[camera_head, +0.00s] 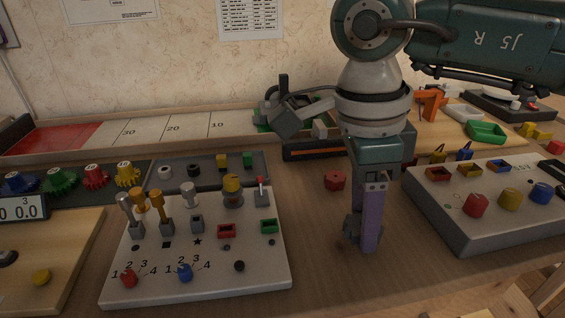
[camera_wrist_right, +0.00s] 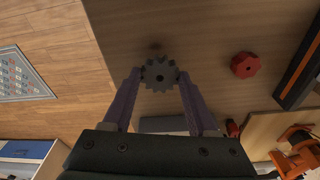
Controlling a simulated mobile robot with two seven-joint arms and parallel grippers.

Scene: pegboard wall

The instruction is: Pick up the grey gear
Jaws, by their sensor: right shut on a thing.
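The grey gear (camera_wrist_right: 159,74) is toothed and sits between the two purple fingertips of my right gripper (camera_wrist_right: 159,77) in the right wrist view. The fingers touch it on opposite sides. In the head view, my right gripper (camera_head: 367,243) points straight down over the wooden table, and part of the grey gear (camera_head: 350,228) shows at the left of its fingers. The rest of the gear is hidden behind the fingers there. I cannot tell whether the gear touches the table. My left gripper is not in view.
A red nut-shaped piece (camera_head: 335,180) lies on the table behind the gripper. Several coloured gears, including a green one (camera_head: 60,180), stand at the far left.

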